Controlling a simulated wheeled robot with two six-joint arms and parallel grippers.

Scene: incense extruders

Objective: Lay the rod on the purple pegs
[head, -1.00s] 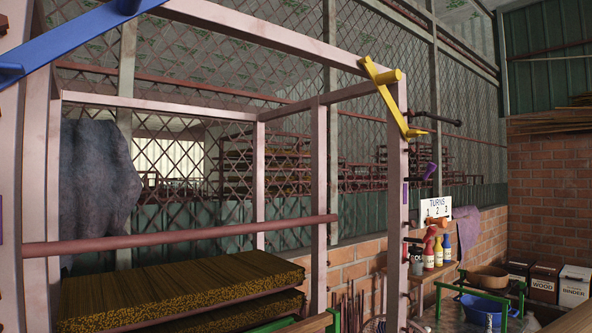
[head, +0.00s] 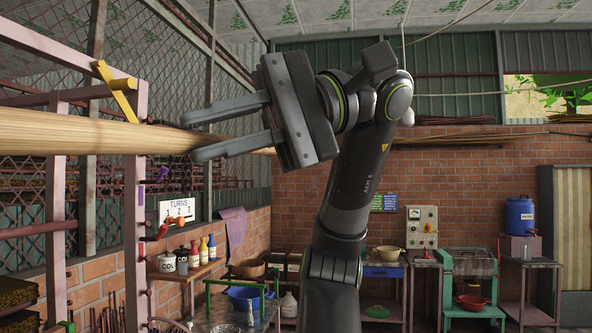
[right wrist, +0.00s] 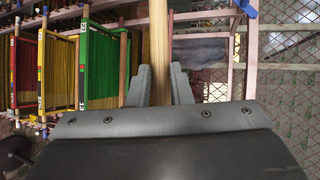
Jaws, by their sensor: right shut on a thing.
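The rod (head: 80,131) is a long pale wooden pole. In the head view it runs from the left edge, in front of the rack, to my right gripper (head: 203,136). The gripper is shut on it, with one finger above and one below. In the right wrist view the rod (right wrist: 160,50) passes between the two fingers and runs away upward. A purple peg (head: 163,173) sticks out from the rack's right post, lower than the rod and apart from it. Other purple pegs cannot be made out clearly. My left gripper is not in view.
The pink rack post (head: 135,230) carries a yellow bracket (head: 118,90) above the purple peg. A shelf with bottles (head: 207,249) and a green-framed table with a blue basin (head: 243,298) stand beyond. Colored stick frames (right wrist: 105,70) show left in the wrist view.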

